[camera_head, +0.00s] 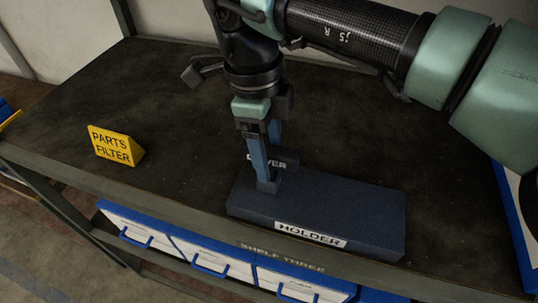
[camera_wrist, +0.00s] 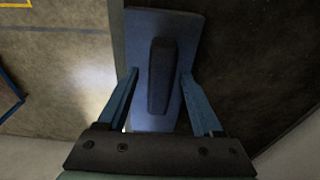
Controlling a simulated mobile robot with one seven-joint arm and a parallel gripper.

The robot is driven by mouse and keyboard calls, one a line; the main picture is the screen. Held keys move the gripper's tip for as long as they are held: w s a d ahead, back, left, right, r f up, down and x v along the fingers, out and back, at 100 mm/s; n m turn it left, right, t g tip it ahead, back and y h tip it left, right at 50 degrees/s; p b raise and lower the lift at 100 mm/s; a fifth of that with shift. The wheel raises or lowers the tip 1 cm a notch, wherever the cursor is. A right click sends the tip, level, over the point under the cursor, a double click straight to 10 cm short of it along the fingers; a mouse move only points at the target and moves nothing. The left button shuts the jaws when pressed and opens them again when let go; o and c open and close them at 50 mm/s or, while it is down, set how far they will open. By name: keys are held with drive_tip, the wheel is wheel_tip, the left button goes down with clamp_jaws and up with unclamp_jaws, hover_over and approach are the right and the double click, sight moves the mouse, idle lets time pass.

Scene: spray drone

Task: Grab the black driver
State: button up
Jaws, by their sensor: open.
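The black driver shows in the wrist view as a dark upright bar (camera_wrist: 160,75) over the blue-grey holder (camera_wrist: 178,20). In the head view the dark blue holder (camera_head: 330,222), a long block labelled HOLDER, sits near the table's front edge. My gripper (camera_head: 270,172) points down over its left end. A dark part (camera_head: 288,160) shows just behind the fingers and is mostly hidden; I take it for the driver. In the wrist view my gripper (camera_wrist: 160,74) is open, one finger on each side of the dark bar. Contact cannot be told.
A yellow PARTS FILTER sign (camera_head: 115,146) stands on the dark table (camera_head: 185,120) to the left. Several white-and-blue bins (camera_head: 215,255) sit on the shelf below the front edge. A blue-edged white object (camera_head: 518,225) is at the far right. The table's left middle is clear.

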idle(0.3)
clamp_jaws()
idle(0.4)
